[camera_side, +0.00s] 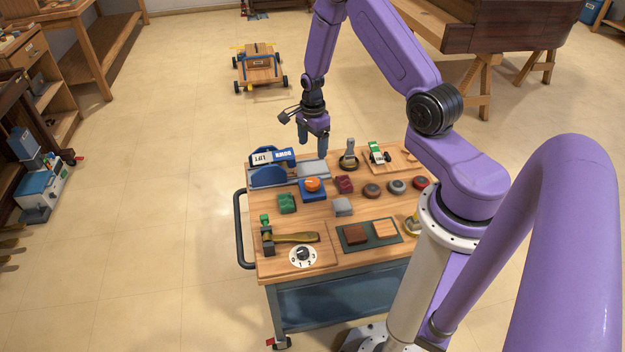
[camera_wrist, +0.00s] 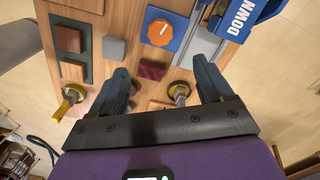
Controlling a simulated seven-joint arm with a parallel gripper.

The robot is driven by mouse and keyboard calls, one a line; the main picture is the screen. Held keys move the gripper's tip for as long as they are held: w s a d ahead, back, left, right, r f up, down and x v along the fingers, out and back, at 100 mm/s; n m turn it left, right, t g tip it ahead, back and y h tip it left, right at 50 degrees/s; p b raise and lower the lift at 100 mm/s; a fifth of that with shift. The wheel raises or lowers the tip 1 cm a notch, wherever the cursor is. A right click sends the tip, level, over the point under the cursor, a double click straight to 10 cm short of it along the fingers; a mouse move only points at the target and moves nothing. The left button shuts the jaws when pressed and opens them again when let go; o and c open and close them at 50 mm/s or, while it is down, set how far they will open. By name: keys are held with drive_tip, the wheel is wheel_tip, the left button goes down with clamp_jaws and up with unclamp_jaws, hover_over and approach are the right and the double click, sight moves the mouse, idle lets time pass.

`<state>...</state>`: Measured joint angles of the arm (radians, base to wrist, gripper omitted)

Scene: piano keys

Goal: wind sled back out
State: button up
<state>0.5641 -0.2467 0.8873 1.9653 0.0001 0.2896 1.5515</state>
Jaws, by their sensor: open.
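No part is marked as the sled. A grey plate (camera_side: 313,168) lies on a grey rail at the cart's back left, beside a blue lever piece (camera_side: 270,158) lettered LIFT and DOWN. The rail (camera_wrist: 203,44) and lever piece (camera_wrist: 240,16) also show in the wrist view. An orange round knob (camera_side: 312,184) with a white mark sits on a blue square base in front of the rail; it also shows in the wrist view (camera_wrist: 161,32). My gripper (camera_side: 314,146) points down above the cart's back edge, its fingers (camera_wrist: 160,66) open and empty, apart from the knob.
Near my gripper stand a metal post (camera_side: 349,155) and a green-white toy car (camera_side: 378,152). A dark red block (camera_side: 344,184), green block (camera_side: 287,203), grey block (camera_side: 342,206) and several round buttons crowd the cart top. A dial (camera_side: 302,256) and dark tray (camera_side: 348,247) are in front.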

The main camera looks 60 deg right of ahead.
sight(312, 181)
wheel_tip(312, 181, down, 15)
drive_tip(key=shift+r, duration=0.1)
idle(0.5)
drive_tip(key=c, duration=1)
